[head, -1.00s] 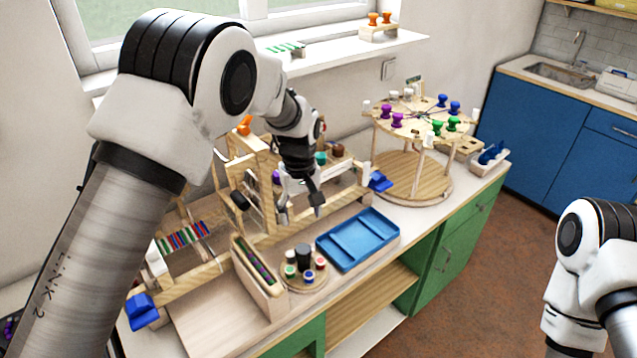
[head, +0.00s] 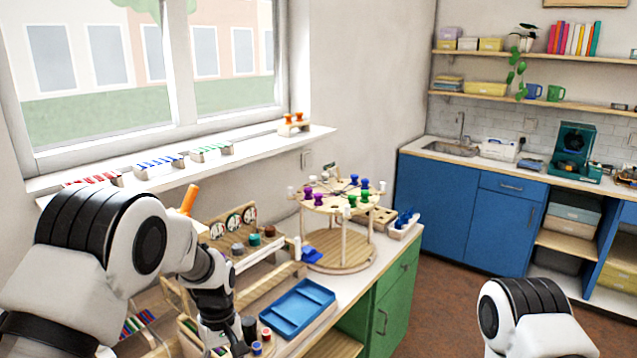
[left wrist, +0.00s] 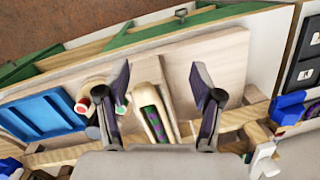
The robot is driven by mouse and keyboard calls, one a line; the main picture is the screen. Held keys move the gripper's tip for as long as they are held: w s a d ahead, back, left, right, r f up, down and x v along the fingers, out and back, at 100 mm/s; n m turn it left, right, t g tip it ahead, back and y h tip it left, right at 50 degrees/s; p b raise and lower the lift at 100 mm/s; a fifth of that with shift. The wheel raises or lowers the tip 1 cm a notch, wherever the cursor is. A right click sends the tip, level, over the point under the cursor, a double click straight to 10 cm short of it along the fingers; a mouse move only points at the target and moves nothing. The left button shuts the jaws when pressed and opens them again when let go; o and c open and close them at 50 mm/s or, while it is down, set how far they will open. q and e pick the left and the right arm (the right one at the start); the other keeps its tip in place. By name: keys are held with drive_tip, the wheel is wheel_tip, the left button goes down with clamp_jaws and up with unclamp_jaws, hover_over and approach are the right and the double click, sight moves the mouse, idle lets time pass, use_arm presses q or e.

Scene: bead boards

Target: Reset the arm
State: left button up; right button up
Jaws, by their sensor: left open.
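My left gripper (left wrist: 163,85) is open, with its two fingers spread apart and nothing between the tips. In the left wrist view it hangs above the workbench, over a narrow wooden box (left wrist: 143,95) with green and purple beads. In the head view my left forearm comes in from the left, and its gripper (head: 218,342) is low in the picture, close to the small coloured pegs (head: 257,348). Its fingertips are hard to make out there. Only part of my right arm shows at the bottom right; its gripper is out of the picture.
A round two-tier wooden stand (head: 362,256) with coloured knobs is farther back. A board with dials (head: 213,228) stands behind. Open floor (head: 450,310) lies right of the green cabinet.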

use_arm(q)
drive_tip(key=s+a+f+m, duration=0.2)
drive_tip(key=s+f, duration=0.5)
drive_tip(key=s, duration=0.3)
drive_tip(key=s+a+f+m+t+b, duration=0.1)
drive_tip(key=s+a+f+m, duration=0.1)
drive_tip(key=s+f, duration=0.5)
drive_tip(key=s+a+f+m+b, duration=0.1)
drive_tip(key=s+f, duration=0.6)
drive_tip(key=s, duration=0.8)
drive_tip(key=shift+s+a+f+m+t, duration=0.25)
drive_tip(key=shift+a+m+t, duration=0.05)
drive_tip(key=shift+a+m, duration=0.45)
drive_tip(key=shift+s, duration=0.1)
drive_tip(key=shift+c, duration=0.3)
